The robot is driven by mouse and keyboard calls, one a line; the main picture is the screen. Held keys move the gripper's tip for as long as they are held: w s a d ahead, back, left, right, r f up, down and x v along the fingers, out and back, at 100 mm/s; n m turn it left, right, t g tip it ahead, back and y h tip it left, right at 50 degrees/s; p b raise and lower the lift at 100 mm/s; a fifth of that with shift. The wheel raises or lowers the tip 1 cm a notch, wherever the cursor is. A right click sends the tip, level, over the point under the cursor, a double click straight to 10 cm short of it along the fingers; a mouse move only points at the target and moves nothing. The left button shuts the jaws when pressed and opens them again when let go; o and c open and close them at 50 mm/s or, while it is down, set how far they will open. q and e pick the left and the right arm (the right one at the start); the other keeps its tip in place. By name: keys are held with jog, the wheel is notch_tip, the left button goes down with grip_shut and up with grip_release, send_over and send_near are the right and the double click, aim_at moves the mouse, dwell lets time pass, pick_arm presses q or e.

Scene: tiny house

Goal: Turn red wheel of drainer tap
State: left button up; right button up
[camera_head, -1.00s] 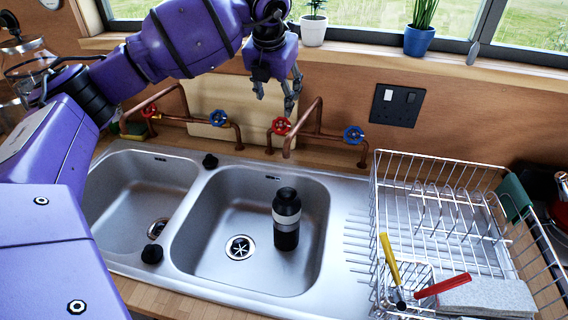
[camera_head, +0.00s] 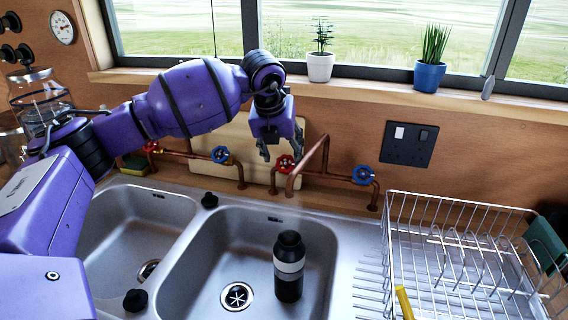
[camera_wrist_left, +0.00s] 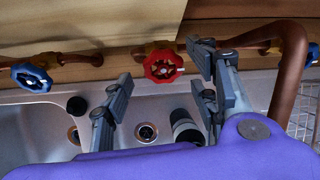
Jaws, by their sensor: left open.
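The drainer-side tap has a red wheel (camera_head: 285,163) and a blue wheel (camera_head: 362,175) on copper pipes behind the sink. My left gripper (camera_head: 281,149) is open, with its fingers pointing down just above the red wheel in the head view. In the left wrist view the same red wheel (camera_wrist_left: 163,66) shows between the tips of the open fingers (camera_wrist_left: 160,72). I cannot tell whether a finger touches it. The right gripper is not in view.
A second tap at left has a red wheel (camera_head: 151,147) and a blue wheel (camera_head: 220,154). The drainer tap's copper spout (camera_head: 308,163) rises close beside my gripper. A black bottle (camera_head: 289,266) stands in the right basin. A wire dish rack (camera_head: 460,215) is at right.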

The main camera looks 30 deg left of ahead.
aim_at(283, 162)
pick_arm(q)
jog(key=shift+x, duration=1.6)
jog(key=shift+c, duration=0.5)
jog(key=c, duration=0.9)
jog(key=shift+a+f+n+p, duration=0.1)
jog(key=shift+n+p, duration=0.2)
jog(key=shift+n, duration=0.6)
jog(key=shift+c, duration=0.4)
jog(key=o, duration=1.1)
jog(key=shift+s+a, duration=0.1)
jog(key=v, duration=1.2)
jog(key=shift+s+a, duration=0.15)
jog(key=shift+a, duration=0.05)
